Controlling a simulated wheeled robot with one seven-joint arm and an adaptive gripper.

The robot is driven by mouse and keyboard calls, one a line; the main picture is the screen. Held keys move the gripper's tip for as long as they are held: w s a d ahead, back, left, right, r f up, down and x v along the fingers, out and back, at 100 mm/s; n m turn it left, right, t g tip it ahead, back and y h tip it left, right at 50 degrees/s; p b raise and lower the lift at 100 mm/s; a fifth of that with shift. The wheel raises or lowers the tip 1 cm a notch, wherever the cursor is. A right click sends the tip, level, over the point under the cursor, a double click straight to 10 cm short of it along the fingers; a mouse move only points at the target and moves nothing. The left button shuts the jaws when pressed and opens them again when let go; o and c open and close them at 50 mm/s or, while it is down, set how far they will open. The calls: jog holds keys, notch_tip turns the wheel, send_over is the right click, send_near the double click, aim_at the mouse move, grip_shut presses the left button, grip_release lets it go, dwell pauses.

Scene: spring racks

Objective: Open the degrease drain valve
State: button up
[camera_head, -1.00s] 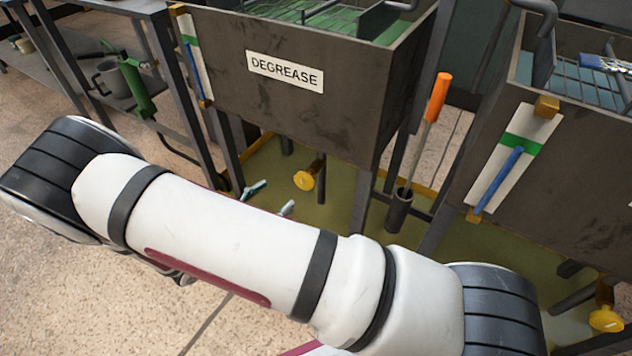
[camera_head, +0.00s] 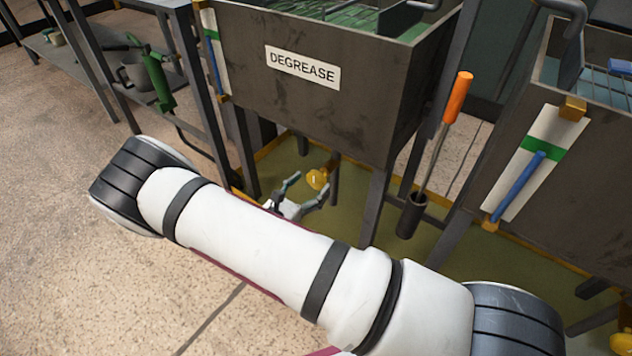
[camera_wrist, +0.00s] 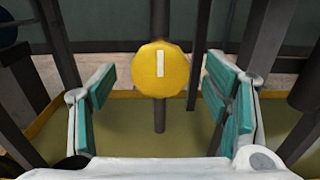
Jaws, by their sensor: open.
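The degrease tank (camera_head: 300,100) carries a white DEGREASE label on its front. Its drain valve is a yellow round knob (camera_head: 317,179) under the tank. In the wrist view the knob (camera_wrist: 161,69) faces me with an upright white mark, centred between the fingers and beyond their tips. My gripper (camera_head: 308,187) is open and empty, just in front of the knob. Its teal finger pads also show in the wrist view (camera_wrist: 160,90), apart on both sides of the knob. No contact with the knob is visible. My arm hides part of the floor.
Tank legs (camera_head: 374,205) stand around the knob. An orange-handled tool (camera_head: 457,97) stands in a dark holder right of the tank. A second tank (camera_head: 590,170) is at the right, with another yellow knob (camera_head: 625,341) below. A green tray with a yellow edge lies beneath.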

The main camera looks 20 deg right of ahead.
aim_at(314, 181)
jog(key=shift+b+x, duration=0.3)
jog(key=shift+x, duration=1.3)
jog(key=c, duration=1.1)
